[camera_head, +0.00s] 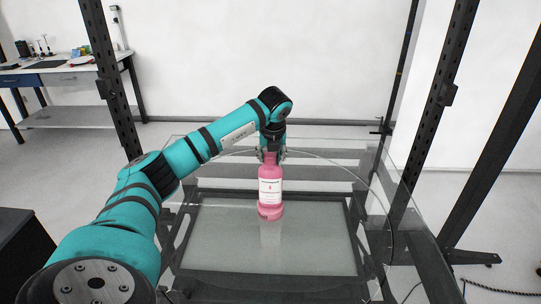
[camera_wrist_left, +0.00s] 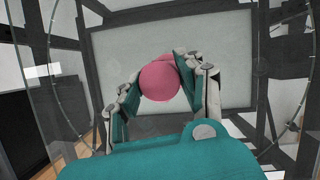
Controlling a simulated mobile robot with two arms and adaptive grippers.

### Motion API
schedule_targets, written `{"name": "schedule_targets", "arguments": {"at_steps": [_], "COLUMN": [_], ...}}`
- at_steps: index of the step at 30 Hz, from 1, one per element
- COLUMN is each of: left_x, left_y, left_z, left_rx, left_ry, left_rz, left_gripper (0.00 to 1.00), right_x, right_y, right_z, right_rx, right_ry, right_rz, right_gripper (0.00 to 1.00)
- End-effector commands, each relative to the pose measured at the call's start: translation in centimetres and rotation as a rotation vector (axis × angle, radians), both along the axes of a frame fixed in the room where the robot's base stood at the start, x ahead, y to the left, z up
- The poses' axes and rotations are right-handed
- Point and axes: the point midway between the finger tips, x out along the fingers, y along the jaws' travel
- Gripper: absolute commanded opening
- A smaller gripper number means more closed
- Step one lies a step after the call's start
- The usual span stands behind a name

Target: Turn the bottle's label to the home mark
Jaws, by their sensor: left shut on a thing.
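A pink bottle (camera_head: 270,205) stands upright on or just above a glass turntable (camera_head: 330,220). Its white label (camera_head: 270,189), with a red mark and dark print, faces the head camera. My left gripper (camera_head: 270,154) reaches down from above and is shut on the bottle's top. In the left wrist view the bottle (camera_wrist_left: 160,82) shows as a round pink top between the two fingers of the left gripper (camera_wrist_left: 162,85). I cannot make out a home mark. Whether the bottle's base touches the glass is hard to tell. My right gripper is in neither view.
Dark upright posts (camera_head: 112,80) frame the turntable on both sides. A curved clear panel edge (camera_head: 372,185) runs around it. A workbench (camera_head: 65,75) with small tools stands at the far left. The glass around the bottle is clear.

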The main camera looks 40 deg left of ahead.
Motion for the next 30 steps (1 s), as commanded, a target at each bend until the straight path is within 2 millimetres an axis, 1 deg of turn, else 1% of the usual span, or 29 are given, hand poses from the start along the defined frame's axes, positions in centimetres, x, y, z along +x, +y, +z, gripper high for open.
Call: {"name": "schedule_targets", "arguments": {"at_steps": [3,4,9,10,17,20,23,30], "left_x": [0.0,0.0,0.0,0.0,0.0,-0.1,-0.3,-1.6], "left_y": [0.0,0.0,0.0,0.0,0.0,-0.1,-0.4,-1.9], "left_z": [0.1,0.1,0.1,0.1,0.0,0.4,1.5,6.3], "left_rx": [0.000,0.000,0.000,0.000,0.000,0.000,0.000,0.001], "left_ry": [-0.001,-0.001,-0.001,-0.001,0.002,0.000,-0.003,-0.005], "left_rz": [0.000,0.000,0.000,0.000,-0.001,-0.001,-0.001,-0.002], "left_gripper": [0.00,0.40,0.62,0.65,0.65,0.65,0.65,0.65], "right_x": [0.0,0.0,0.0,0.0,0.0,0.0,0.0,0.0], "right_y": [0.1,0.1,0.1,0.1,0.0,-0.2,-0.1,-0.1], "right_z": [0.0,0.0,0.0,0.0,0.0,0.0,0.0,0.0], "right_rx": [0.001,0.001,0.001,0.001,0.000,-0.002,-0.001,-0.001], "right_ry": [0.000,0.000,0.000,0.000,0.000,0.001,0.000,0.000], "right_rz": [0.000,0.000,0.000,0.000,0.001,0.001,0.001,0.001], "right_gripper": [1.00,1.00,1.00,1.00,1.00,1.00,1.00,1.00]}}
